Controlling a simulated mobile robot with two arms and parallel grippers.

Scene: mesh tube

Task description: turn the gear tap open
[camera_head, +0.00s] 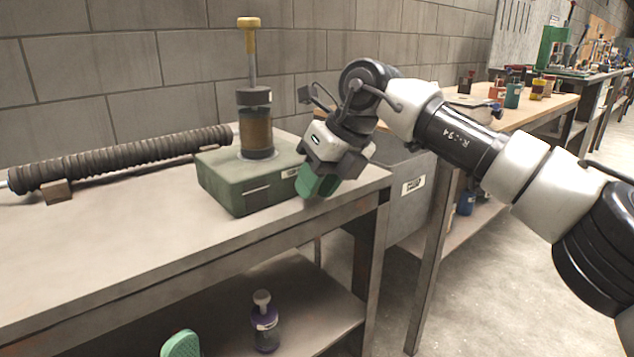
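A device with a green box base (235,185) stands on the near workbench. A dark-capped cylinder with a brown body (257,130) rises from it, topped by a thin rod and a yellow knob (249,36). I cannot make out which part is the gear tap. My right gripper (318,184), with green fingers, points down at the right end of the box; contact and finger gap are unclear. A green ridged pad (181,344) at the bottom edge matches those fingers and looks like the tip of my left gripper, mostly out of frame.
A dark ribbed tube (120,160) lies along the back of the bench (120,245). The bench front left is clear. A purple bottle (265,322) stands on the lower shelf. Another bench (535,107) with small items stands at the right.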

